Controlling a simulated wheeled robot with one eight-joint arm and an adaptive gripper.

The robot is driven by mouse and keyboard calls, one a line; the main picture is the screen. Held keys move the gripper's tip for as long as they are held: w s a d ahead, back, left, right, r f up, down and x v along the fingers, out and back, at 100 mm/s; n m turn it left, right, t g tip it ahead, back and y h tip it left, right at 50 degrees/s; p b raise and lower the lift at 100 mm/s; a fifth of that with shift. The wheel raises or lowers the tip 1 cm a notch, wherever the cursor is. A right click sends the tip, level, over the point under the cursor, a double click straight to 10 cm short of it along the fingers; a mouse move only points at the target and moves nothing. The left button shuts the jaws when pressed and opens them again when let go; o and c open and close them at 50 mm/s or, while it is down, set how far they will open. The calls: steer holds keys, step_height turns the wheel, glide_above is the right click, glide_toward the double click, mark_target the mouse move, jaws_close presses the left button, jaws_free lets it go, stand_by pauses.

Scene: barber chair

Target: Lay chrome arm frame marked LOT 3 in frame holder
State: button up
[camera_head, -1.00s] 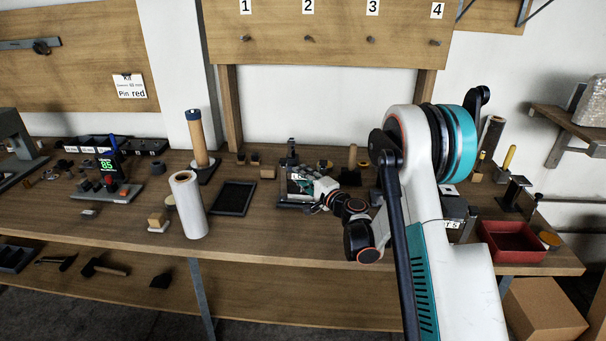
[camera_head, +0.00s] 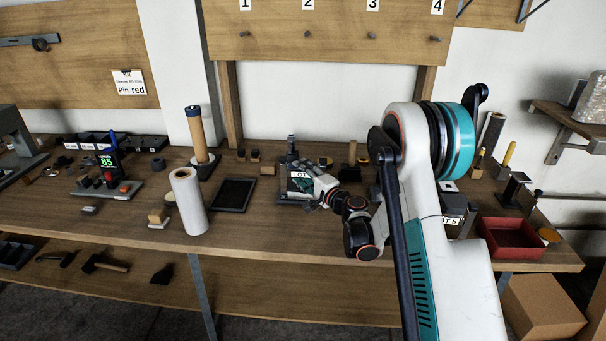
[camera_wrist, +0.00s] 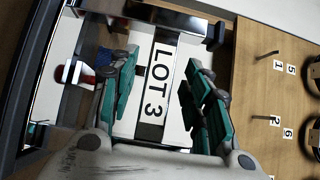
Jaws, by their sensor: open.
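The chrome arm frame marked LOT 3 fills the middle of the wrist view, with its white label (camera_wrist: 158,82) between the fingers and shiny bars around it. In the head view its label (camera_head: 299,174) shows partly above my gripper (camera_head: 308,186). My gripper (camera_wrist: 160,100) is open, with one green-padded finger on each side of the label and gaps beside it. A dark upright fixture (camera_head: 291,147) stands right at the frame. I cannot tell whether it is the frame holder, or how the frame rests against it.
A black tray (camera_head: 234,194) and a white roll (camera_head: 189,202) stand to the left. A red bin (camera_head: 510,240) and a block labelled LOT 5 (camera_head: 453,207) are to the right. Small parts crowd the bench behind my gripper. The front bench strip is mostly clear.

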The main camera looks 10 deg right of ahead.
steer(key=shift+s, duration=0.1)
steer(key=v, duration=0.7)
steer(key=shift+s+d, duration=0.1)
steer(key=shift+s, duration=0.05)
